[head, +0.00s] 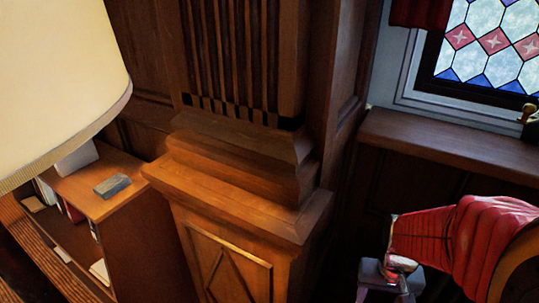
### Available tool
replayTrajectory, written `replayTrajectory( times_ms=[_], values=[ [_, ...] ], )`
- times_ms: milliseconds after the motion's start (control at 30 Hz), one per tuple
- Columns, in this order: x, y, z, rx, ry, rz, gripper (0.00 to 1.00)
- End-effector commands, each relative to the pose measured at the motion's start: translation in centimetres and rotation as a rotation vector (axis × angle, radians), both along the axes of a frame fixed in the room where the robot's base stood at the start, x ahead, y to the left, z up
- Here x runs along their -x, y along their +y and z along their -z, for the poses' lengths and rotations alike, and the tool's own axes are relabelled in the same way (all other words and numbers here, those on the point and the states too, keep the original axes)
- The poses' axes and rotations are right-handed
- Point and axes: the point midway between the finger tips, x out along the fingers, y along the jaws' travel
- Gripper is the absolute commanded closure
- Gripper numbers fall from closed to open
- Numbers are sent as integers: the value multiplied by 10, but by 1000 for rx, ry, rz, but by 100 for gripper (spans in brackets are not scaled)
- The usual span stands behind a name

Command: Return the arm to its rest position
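I cannot make out my gripper or any part of my arm for sure in the head view. No rest mount for the arm can be recognised either. At the lower right, a red pleated shape (480,235) reaches in from the edge, with a small greyish piece (375,272) below its left end. I cannot tell what these two are.
A cream lampshade (55,75) fills the upper left. Below it, a wooden bookcase (135,185) carries a small grey block (112,185). A large wooden pillar (240,190) stands in the middle. A wooden ledge (450,140) runs under a stained-glass window (490,45) at right.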

Motion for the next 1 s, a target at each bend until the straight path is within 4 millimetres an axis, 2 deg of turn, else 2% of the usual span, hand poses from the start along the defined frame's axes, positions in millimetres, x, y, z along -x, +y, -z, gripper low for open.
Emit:
replayTrajectory(
  times_ms=[100, 467, 1000],
  values=[
    [3, 15, -22, 0, -24, -28, 43],
    [13, 57, -80, 6, -122, -116, 43],
    [18, 111, -167, 44, -421, -283, 43]
  ],
)
